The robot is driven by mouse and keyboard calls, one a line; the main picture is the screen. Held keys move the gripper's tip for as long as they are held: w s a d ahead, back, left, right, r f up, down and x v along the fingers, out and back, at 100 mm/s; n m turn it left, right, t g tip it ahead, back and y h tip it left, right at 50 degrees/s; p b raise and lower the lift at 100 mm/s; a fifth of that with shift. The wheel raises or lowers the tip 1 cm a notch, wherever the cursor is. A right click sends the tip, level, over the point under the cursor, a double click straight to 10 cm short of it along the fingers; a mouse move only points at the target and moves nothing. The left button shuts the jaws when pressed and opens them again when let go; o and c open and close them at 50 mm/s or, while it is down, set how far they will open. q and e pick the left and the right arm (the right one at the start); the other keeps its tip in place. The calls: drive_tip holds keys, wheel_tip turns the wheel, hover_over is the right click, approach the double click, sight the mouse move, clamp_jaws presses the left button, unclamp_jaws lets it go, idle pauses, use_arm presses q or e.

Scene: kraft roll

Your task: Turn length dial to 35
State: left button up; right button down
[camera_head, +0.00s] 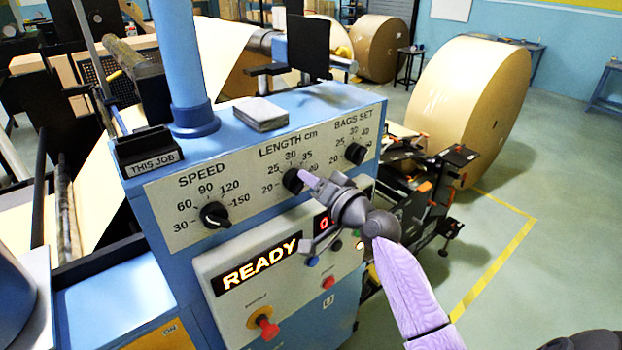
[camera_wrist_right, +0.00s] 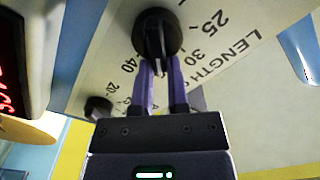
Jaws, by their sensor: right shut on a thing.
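The black length dial (camera_head: 293,182) is the middle dial on the machine's white panel, under LENGTH cm. My right gripper (camera_head: 309,178) reaches it from the right. In the right wrist view, the purple fingers of this gripper (camera_wrist_right: 162,80) are shut on the raised ridge of the length dial (camera_wrist_right: 157,30). The ridge runs nearly upright there, its lower end between the 30 and 40 labels. The 35 label is hidden by the fingers in that view but shows in the head view. I cannot clearly see the pointer mark. My left gripper is not in view.
The speed dial (camera_head: 215,215) is left of the length dial and the bags set dial (camera_head: 355,153) is right of it. Below are a lit READY display (camera_head: 257,265) and a red knob (camera_head: 267,328). A large kraft roll (camera_head: 470,100) stands behind right.

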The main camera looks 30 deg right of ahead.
idle(0.4)
drive_tip(key=c, duration=0.6)
unclamp_jaws()
drive_tip(key=s, duration=0.3)
drive_tip(key=s+b, duration=0.1)
drive_tip(key=s, duration=0.6)
drive_tip(key=shift+d+b, duration=0.4)
